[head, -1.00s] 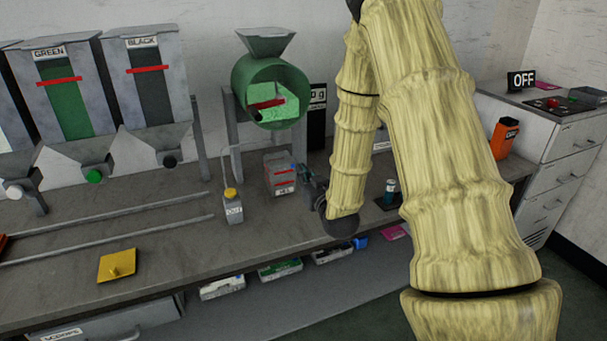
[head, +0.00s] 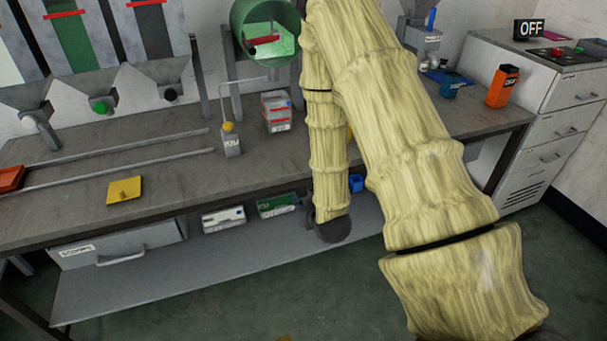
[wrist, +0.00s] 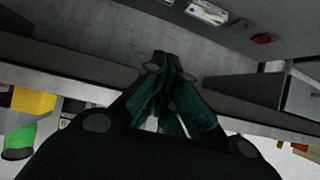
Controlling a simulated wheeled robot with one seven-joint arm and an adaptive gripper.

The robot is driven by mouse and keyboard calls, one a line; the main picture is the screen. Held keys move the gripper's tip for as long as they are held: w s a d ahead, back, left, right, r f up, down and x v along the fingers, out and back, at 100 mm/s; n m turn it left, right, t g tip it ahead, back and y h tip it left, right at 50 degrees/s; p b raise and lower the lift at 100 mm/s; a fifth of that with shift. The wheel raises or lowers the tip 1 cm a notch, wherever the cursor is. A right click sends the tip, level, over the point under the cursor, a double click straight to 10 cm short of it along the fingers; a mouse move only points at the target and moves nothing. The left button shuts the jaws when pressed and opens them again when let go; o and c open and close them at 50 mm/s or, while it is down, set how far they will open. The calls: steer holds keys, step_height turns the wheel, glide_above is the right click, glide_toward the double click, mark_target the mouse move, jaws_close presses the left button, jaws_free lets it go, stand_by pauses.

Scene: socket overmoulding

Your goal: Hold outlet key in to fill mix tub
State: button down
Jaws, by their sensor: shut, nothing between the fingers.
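The outlet key looks to be the yellow knob (head: 228,127) on a small grey post with an OUT-like label, standing on the bench. A pale tub (head: 276,112) with red bands, probably the mix tub, stands right of it below the green drum (head: 262,30). Its fill cannot be told. My gripper (wrist: 162,58) shows in the wrist view, shut and empty, with its dark fingers together near the bench edge. I see no contact with the knob.
The bench (head: 165,165) has rails and a yellow plate (head: 125,191) at left. Trays, one with green contents (head: 277,205), sit on the lower shelf (head: 150,275). An orange container (head: 503,86) stands at right by the drawer cabinet (head: 565,95).

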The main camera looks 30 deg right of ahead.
steer(key=s+a+f+g+y+b, duration=0.1)
steer(key=s+a+f+g+b, duration=0.15)
steer(key=s+a+f, duration=0.45)
steer(key=s+a+f+g+b, duration=0.15)
steer(key=s+f+g, duration=0.25)
steer(key=s+f, duration=0.65)
steer(key=s+a+f+g+b, duration=0.1)
steer(key=s+a+f+g, duration=0.1)
steer(key=s, duration=0.6)
steer(key=s+a+f+n+g+y, duration=0.1)
steer(key=s+a+f+g, duration=0.1)
steer(key=s+a+f, duration=0.3)
step_height(320, 180, down, 2)
steer(key=s, duration=0.2)
steer(key=shift+s+f+g+b, duration=0.2)
steer(key=shift+s+g+b, duration=0.15)
steer(key=shift+s, duration=0.05)
